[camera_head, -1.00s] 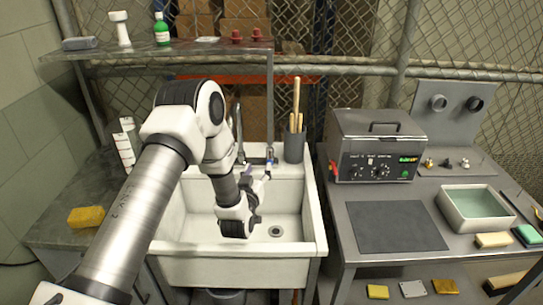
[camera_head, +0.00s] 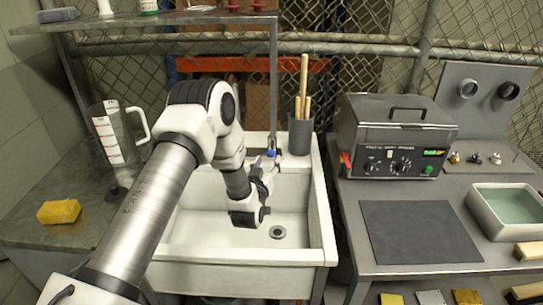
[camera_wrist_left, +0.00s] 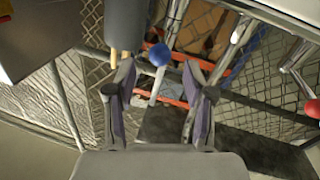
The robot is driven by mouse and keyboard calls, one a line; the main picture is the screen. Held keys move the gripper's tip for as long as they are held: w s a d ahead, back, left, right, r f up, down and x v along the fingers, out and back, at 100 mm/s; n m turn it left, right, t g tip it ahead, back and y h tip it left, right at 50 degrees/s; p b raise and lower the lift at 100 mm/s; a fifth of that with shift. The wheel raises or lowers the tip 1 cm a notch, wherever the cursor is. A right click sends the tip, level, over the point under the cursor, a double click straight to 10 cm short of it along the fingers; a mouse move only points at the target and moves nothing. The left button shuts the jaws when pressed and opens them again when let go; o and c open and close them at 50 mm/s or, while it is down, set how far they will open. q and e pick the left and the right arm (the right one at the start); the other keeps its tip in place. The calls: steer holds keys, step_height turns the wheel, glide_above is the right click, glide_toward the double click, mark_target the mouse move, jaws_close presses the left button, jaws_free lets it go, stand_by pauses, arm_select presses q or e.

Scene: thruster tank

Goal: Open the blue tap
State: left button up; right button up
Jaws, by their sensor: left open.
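The blue tap's round knob (camera_head: 271,153) is at the back edge of the white sink (camera_head: 324,220), on a light lever. In the left wrist view the blue knob (camera_wrist_left: 159,54) lies between and beyond my fingertips, with a gap on both sides. My left gripper (camera_head: 265,175) is over the sink, pointing at the tap, open and empty. Its two fingers also show in the left wrist view (camera_wrist_left: 160,75). A red knob (camera_wrist_left: 312,108) is at the right edge of that view. My arm hides part of the sink's back in the head view. My right gripper is not in view.
A grey holder (camera_head: 301,135) with wooden sticks stands just right of the blue tap. A clear jug (camera_head: 112,140) and a yellow sponge (camera_head: 59,211) are on the left counter. A heated bath (camera_head: 392,138) stands on the right table. The sink basin is clear.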

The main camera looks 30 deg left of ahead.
mark_target(271, 156)
arm_select(q)
steer(key=x, duration=0.5)
steer(key=shift+w+a+p, duration=0.15)
steer(key=shift+w+p, duration=0.1)
steer(key=shift+p, duration=0.15)
steer(key=shift+s, duration=0.1)
steer(key=shift+c, duration=0.7)
steer(key=shift+r, duration=0.1)
jaws_close()
